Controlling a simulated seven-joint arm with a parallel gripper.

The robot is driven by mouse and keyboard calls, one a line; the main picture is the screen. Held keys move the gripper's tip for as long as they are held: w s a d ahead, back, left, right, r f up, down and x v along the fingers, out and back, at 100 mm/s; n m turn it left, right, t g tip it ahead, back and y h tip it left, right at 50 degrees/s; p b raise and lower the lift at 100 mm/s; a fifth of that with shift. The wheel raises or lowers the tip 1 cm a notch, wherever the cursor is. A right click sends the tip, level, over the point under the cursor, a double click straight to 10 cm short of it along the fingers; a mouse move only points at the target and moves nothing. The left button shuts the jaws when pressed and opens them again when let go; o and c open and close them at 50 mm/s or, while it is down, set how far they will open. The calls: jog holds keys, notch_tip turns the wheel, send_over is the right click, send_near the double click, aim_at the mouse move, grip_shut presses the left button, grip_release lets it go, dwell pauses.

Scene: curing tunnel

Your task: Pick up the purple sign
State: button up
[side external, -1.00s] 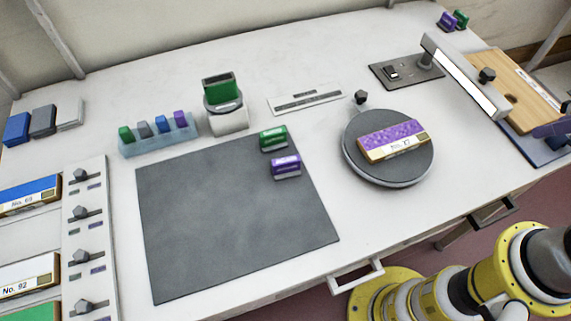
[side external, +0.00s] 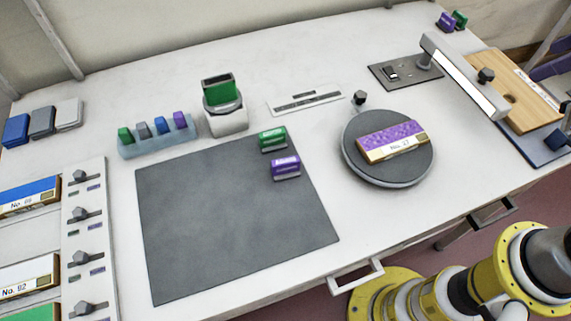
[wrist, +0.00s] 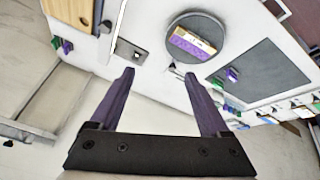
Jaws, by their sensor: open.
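The purple sign (side external: 393,136), a block with a speckled purple top and a pale front label that seems to read No. 27, lies on the round grey turntable (side external: 391,178). In the wrist view the sign (wrist: 188,42) lies on the turntable (wrist: 215,24), ahead of the fingers and right of their midline. My gripper (wrist: 159,78) has two purple fingers spread wide with nothing between them. It is apart from the sign. In the side view only part of the purple fingers (side external: 550,66) shows at the right edge.
A lamp-like bar (side external: 465,78) stands over a wooden board (side external: 520,95) right of the turntable. Small green (side external: 272,139) and purple (side external: 285,166) stamps stand on the dark mat (side external: 230,225). A knob (side external: 360,98) sits behind the turntable. The mat's front is clear.

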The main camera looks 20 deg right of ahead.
jog(key=w+a+r+n+g, duration=0.15)
jog(key=w+a+n, duration=0.25)
jog(key=w+a, duration=0.45)
jog(key=n+g, duration=0.4)
jog(key=n, duration=0.4)
send_over(286, 161)
notch_tip(286, 161, down, 17)
jog(key=f, duration=0.8)
jog(key=shift+w+a, duration=0.15)
jog(key=shift+a, duration=0.15)
jog(key=f, duration=0.4)
jog(key=shift+d, duration=0.3)
jog(key=shift+f, duration=0.6)
jog(key=shift+c, duration=0.3)
